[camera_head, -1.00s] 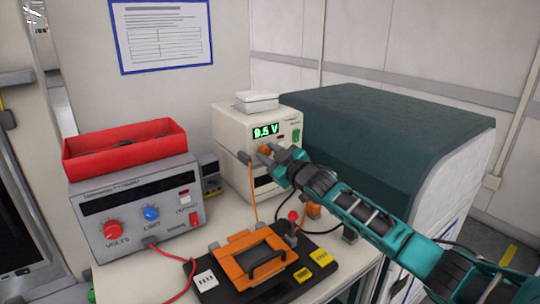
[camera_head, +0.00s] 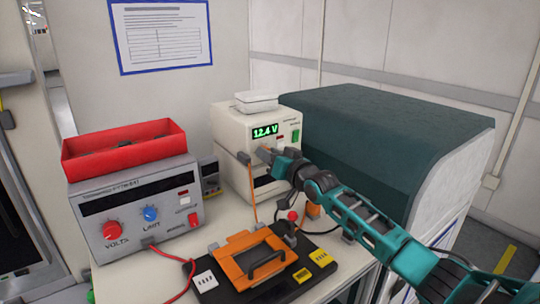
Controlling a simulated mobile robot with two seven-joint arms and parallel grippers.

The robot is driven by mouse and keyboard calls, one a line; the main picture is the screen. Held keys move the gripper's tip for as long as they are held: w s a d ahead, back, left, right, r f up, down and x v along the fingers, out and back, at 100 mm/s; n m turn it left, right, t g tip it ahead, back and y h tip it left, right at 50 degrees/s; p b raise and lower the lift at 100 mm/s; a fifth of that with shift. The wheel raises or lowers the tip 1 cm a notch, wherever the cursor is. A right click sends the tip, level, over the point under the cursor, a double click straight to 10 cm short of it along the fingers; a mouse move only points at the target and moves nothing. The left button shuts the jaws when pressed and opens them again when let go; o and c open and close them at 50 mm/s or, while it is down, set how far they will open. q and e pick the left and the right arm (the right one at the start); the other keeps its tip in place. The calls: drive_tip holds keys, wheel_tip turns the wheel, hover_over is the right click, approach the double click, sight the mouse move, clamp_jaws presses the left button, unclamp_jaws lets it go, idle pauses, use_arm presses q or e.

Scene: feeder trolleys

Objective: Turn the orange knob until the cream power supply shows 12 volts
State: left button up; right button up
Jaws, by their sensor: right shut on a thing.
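The cream power supply (camera_head: 232,131) stands at the back of the bench. Its lit green display (camera_head: 265,131) reads 12.4 V. My right gripper (camera_head: 268,151) reaches in from the right and is shut on the orange knob (camera_head: 264,148) below the display. The gripper's fingers cover most of the knob, so only a little orange shows. My left gripper is not in view.
A grey power supply (camera_head: 140,205) with red and blue knobs and a red bin (camera_head: 125,150) on top stands at left. An orange-and-black fixture (camera_head: 250,256) lies in front. A large dark green-topped box (camera_head: 380,130) stands right of the cream supply.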

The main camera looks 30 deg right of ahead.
drive_tip(key=shift+f+m, duration=0.1)
drive_tip(key=shift+m, duration=0.4)
drive_tip(key=o, duration=0.8)
drive_tip(key=shift+c, duration=0.2)
wheel_tip(320, 180, up, 20)
